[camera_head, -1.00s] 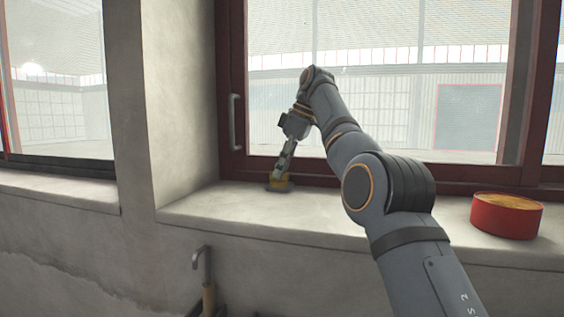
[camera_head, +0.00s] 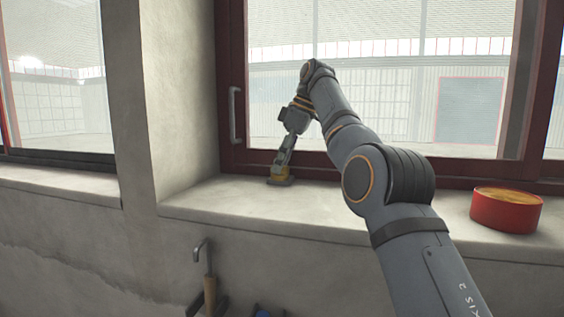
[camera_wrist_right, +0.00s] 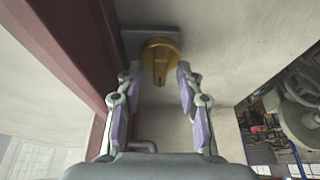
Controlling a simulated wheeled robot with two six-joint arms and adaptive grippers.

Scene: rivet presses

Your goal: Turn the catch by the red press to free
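The catch is a small yellow knob (camera_head: 280,172) on a flat grey base (camera_head: 280,182) on the windowsill, beside the window frame. In the right wrist view the yellow knob (camera_wrist_right: 160,60) has a raised bar across its round face. My right gripper (camera_head: 284,163) reaches down to it from above. In the wrist view its two fingers (camera_wrist_right: 158,76) are apart, one to each side of the knob, with a gap on both sides. Whether the tips are level with the knob is hard to tell. No red press can be made out. My left gripper is not in view.
A red round tin (camera_head: 506,212) stands on the sill at the right. The dark red window frame (camera_head: 231,60) with a grey handle (camera_head: 235,115) rises close behind the gripper. A hooked tool with a wooden handle (camera_head: 209,290) is below the sill. The sill between is clear.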

